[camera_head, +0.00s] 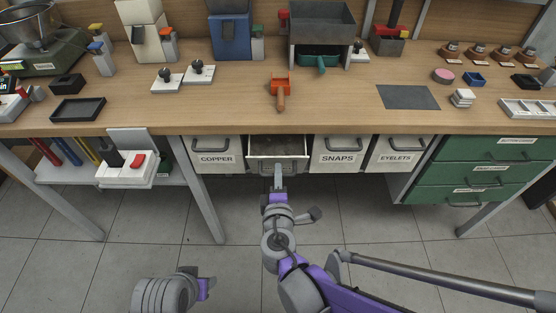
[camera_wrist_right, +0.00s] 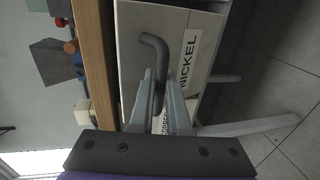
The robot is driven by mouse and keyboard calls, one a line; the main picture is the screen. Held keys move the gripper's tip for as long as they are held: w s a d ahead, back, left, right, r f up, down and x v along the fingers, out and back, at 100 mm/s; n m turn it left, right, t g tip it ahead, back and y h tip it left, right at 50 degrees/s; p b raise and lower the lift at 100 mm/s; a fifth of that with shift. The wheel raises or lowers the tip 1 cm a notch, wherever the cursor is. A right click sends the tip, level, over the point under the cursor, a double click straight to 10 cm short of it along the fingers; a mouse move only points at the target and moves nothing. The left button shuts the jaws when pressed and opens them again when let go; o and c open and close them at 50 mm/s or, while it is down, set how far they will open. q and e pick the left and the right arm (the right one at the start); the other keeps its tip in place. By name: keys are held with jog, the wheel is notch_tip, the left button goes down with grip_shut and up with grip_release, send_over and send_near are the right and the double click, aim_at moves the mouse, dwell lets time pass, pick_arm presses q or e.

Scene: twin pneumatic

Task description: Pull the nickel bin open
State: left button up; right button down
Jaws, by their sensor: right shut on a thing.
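The nickel bin (camera_head: 262,165) is a pale grey drawer under the bench, between the bins labelled COPPER and SNAPS. It stands partly pulled out, and its open top shows at the bench edge. Its NICKEL label (camera_wrist_right: 188,62) and dark bar handle (camera_wrist_right: 161,48) show in the right wrist view. My right gripper (camera_head: 278,169) is at the front of this bin, its fingers shut on the handle; the fingers also show in the wrist view (camera_wrist_right: 162,88). My left gripper (camera_head: 207,287) is low over the floor, away from the bins, and its jaws are too small to read.
The copper bin (camera_head: 214,158), snaps bin (camera_head: 338,157) and eyelets bin (camera_head: 397,155) are shut alongside. Green drawers (camera_head: 470,172) stand at the right. An orange scoop (camera_head: 280,86) lies on the bench above. The floor (camera_head: 380,220) in front is mostly clear.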

jog(key=shift+s+f+b, duration=0.75)
jog(key=shift+s+f, duration=0.95)
jog(key=shift+f, duration=0.1)
jog(key=c, duration=1.2)
grip_release()
jog(key=p+v, duration=0.2)
jog(key=v, duration=0.8)
jog(key=shift+s, duration=0.4)
